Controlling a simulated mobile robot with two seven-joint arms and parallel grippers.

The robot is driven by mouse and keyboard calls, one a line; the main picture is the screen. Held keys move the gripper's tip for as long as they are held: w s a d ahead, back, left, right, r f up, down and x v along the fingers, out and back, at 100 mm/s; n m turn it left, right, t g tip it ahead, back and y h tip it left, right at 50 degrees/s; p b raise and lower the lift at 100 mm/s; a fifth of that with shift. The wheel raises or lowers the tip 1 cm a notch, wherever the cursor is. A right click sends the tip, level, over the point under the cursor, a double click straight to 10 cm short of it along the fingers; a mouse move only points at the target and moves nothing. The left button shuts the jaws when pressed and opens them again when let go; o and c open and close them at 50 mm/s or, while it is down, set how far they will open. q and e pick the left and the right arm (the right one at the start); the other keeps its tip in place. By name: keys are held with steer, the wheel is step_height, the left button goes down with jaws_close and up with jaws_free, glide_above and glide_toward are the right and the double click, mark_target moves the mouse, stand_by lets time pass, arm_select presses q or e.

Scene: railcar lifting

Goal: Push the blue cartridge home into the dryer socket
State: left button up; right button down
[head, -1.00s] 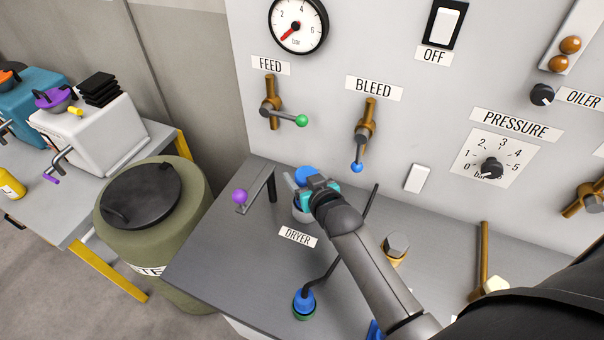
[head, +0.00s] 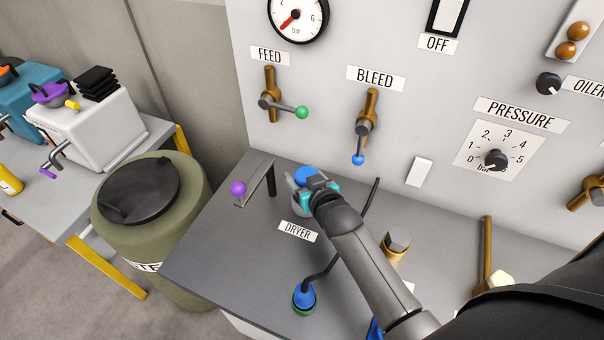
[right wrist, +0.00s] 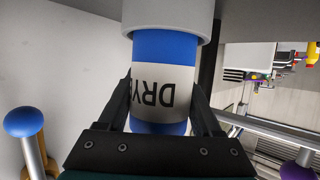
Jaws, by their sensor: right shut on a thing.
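The blue cartridge (right wrist: 166,52) has a white band lettered "DRY" and fills the middle of the right wrist view. In that view one end meets the pale grey ring of the dryer socket (right wrist: 168,16) and seems partly inside it; the depth is hidden. My right gripper (right wrist: 165,108) is shut on the cartridge, with a dark finger on each side of the band. In the head view the cartridge's blue top (head: 305,174) shows above my right gripper (head: 307,186), behind the DRYER label. The gripper hides most of the socket (head: 299,207). My left gripper is not in view.
A lever with a purple knob (head: 238,188) stands left of the socket. The blue-tipped BLEED handle (head: 358,159) is on the panel behind. A blue plug (head: 304,296) with a black cable sits in front. The bench's left front is clear.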

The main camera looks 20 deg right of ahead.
steer(key=shift+f, duration=0.4)
steer(key=shift+c, duration=1.6)
jaws_free()
steer(key=o, duration=0.3)
steer(key=shift+f, duration=0.15)
steer(key=shift+s, duration=0.15)
steer(key=p+v, duration=0.1)
steer(key=v, duration=1.4)
